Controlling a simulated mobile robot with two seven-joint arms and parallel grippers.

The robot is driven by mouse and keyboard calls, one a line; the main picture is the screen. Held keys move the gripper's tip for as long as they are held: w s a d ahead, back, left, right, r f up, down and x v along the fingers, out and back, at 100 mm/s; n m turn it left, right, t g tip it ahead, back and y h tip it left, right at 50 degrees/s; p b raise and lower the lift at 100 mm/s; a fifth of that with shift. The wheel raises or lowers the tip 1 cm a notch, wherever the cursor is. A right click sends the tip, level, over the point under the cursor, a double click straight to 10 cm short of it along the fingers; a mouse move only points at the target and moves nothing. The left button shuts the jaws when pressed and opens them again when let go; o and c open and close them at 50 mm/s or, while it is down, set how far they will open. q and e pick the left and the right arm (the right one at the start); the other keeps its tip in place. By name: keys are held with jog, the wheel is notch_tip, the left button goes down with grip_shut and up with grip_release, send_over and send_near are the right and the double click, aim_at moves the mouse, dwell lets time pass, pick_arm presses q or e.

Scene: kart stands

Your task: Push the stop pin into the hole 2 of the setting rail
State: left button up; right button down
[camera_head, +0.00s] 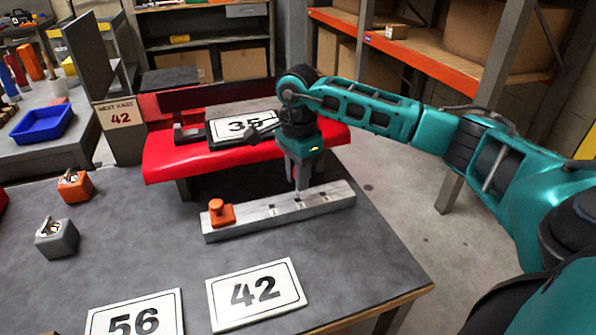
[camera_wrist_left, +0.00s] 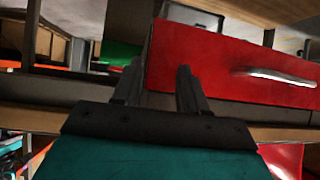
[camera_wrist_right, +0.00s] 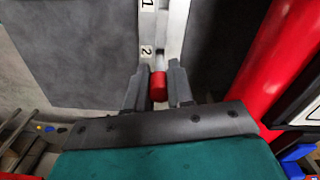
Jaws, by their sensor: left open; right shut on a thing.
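The setting rail (camera_head: 240,223) is a long pale metal bar lying on the grey table, with number labels along its front edge. It also shows in the right wrist view (camera_wrist_right: 177,35), where labels 1 and 2 are readable. My right gripper (camera_head: 300,186) points down over the middle of the rail and is shut on the stop pin (camera_wrist_right: 158,86), whose red end shows between the fingers. The pin is close to label 2. Its lower end and hole 2 are hidden, so I cannot tell whether it is in the hole. My left gripper (camera_wrist_left: 155,82) is open and empty, away from the rail.
An orange knob (camera_head: 221,212) stands on the rail's left end. Number plates 42 (camera_head: 256,294) and 56 (camera_head: 136,318) lie in front. A red kart seat-like stand (camera_head: 170,160) is close behind the rail. Orange (camera_head: 75,186) and grey (camera_head: 57,238) blocks sit at the left.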

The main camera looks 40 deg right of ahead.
aim_at(298, 195)
dwell(0.7)
dwell(0.4)
jog(key=shift+f, duration=0.4)
dwell(0.4)
jog(key=shift+f+b, duration=1.2)
jog(key=shift+f, duration=0.25)
jog(key=c, duration=0.9)
grip_release()
